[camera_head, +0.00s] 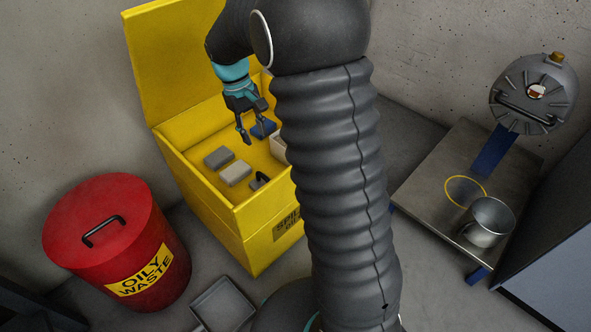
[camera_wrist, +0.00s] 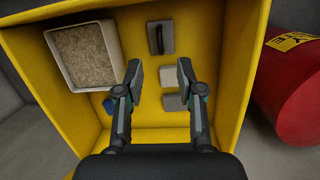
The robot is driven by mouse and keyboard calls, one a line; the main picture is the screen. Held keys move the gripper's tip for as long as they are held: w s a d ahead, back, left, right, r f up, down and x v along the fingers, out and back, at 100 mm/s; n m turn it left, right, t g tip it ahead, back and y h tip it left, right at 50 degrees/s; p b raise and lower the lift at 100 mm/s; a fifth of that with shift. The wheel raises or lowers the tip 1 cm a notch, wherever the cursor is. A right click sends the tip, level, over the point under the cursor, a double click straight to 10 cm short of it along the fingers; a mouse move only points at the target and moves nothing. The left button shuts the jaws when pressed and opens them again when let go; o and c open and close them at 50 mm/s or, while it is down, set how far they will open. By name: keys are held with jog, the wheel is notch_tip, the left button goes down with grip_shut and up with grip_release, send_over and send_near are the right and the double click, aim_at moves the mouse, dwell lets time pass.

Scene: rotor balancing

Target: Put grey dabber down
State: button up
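Inside the yellow bin lie a mid-grey block (camera_head: 218,157), which fits the grey dabber, and a paler grey block (camera_head: 235,173) beside it. In the wrist view, the two blocks (camera_wrist: 174,102) (camera_wrist: 168,76) show beyond and partly behind my right finger. A blue block (camera_head: 263,128) lies near my fingers; a bit of it shows by the left finger in the wrist view (camera_wrist: 109,104). My gripper (camera_head: 246,136) is open and empty, pointing down into the bin. Its fingertips (camera_wrist: 160,70) are spread, with bare yellow floor and part of the blocks between them.
The yellow bin (camera_head: 197,183) has raised walls and an upright lid. It also holds a tub of granules (camera_wrist: 60,73) and a block with a black handle (camera_wrist: 160,38). A red oily-waste can (camera_head: 110,215) stands left. A metal cart (camera_head: 440,180) with a mug (camera_head: 488,222) stands right.

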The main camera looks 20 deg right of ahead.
jog(key=s+d+r+m+t, duration=0.15)
jog(key=s+r+t, duration=0.25)
jog(key=s+r, duration=0.8)
jog(key=s+m+t+y, duration=0.1)
jog(key=s+m+t, duration=0.1)
jog(key=s, duration=1.2)
jog(key=shift+s+a+f+t, duration=0.2)
jog(key=shift+f+t, duration=0.1)
jog(key=shift+t, duration=0.4)
